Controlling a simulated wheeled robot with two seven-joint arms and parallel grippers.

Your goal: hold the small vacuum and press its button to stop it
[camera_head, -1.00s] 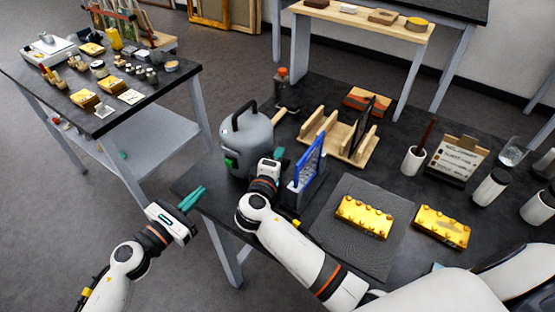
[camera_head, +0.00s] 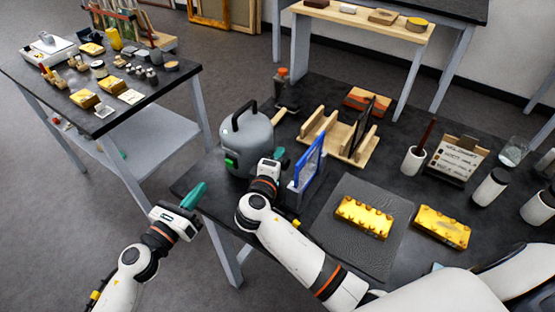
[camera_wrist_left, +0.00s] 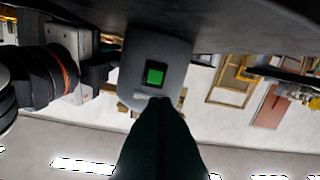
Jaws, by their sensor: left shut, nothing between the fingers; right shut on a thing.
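The small vacuum (camera_head: 250,142) is a grey rounded canister with a black top handle, standing upright at the table's left corner. Its green button (camera_head: 230,161) faces my left arm. In the left wrist view the button (camera_wrist_left: 155,76) is a lit green square in a dark frame. My left gripper (camera_head: 201,187) is shut and empty, left of and below the button. In the left wrist view its dark fingers (camera_wrist_left: 158,103) point at the vacuum, just below the button; contact cannot be told. My right gripper (camera_head: 277,154) is shut on the vacuum's right side; the grip itself is mostly hidden.
A blue-framed panel (camera_head: 308,162) stands close right of my right gripper. A wooden rack (camera_head: 345,140) and an orange-capped bottle (camera_head: 283,88) are behind. Open floor lies left of the table.

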